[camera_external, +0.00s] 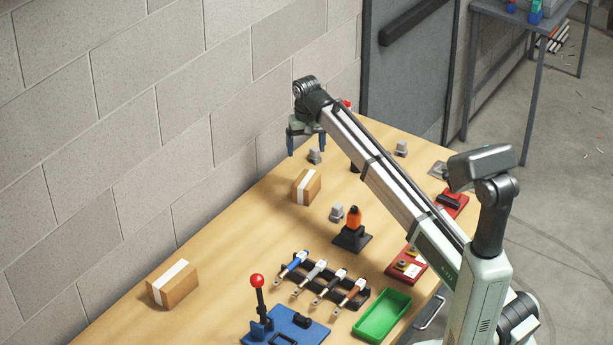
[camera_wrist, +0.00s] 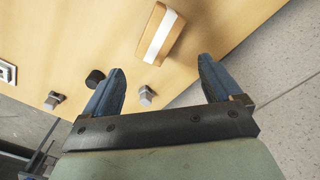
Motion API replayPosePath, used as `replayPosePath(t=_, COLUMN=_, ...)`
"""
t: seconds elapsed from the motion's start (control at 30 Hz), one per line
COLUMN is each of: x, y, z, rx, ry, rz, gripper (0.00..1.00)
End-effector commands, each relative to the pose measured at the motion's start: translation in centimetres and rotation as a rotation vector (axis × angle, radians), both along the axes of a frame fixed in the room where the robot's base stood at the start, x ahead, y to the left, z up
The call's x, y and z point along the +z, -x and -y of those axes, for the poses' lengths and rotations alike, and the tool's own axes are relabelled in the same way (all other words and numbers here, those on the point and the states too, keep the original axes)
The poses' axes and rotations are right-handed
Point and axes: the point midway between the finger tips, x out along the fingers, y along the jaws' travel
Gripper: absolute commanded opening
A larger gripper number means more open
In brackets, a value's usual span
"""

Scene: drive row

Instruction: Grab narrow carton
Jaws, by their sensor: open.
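Two brown cartons with a white band stand on the wooden table. The smaller, narrower carton (camera_external: 306,187) is near the middle of the table, towards the wall; it also shows in the wrist view (camera_wrist: 153,28) at the top, just beyond the fingertips. The wider carton (camera_external: 179,290) is at the front left, by the wall. My gripper (camera_external: 306,151) is raised above the far part of the table, behind the narrow carton in the picture. Its two blue fingers (camera_wrist: 162,66) are spread apart with nothing held between them, and they do not touch the carton.
Grey blocks stand near my gripper (camera_external: 315,156) and beside an orange item on a black stand (camera_external: 354,218). A tool rack (camera_external: 318,283), a blue base with a red-knobbed lever (camera_external: 258,300) and a green tray (camera_external: 383,316) fill the front. A block wall (camera_external: 130,130) borders the table.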

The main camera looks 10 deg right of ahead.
Motion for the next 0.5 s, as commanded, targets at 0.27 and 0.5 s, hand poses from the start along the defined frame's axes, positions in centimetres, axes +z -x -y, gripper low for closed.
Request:
replayPosePath(t=0.27, x=0.0, y=0.14, z=0.06, rx=-0.458, ry=0.002, rz=-0.008, gripper=0.92)
replayPosePath(t=0.5, x=-0.04, y=0.15, z=0.07, rx=-0.641, ry=0.002, rz=-0.009, gripper=0.92)
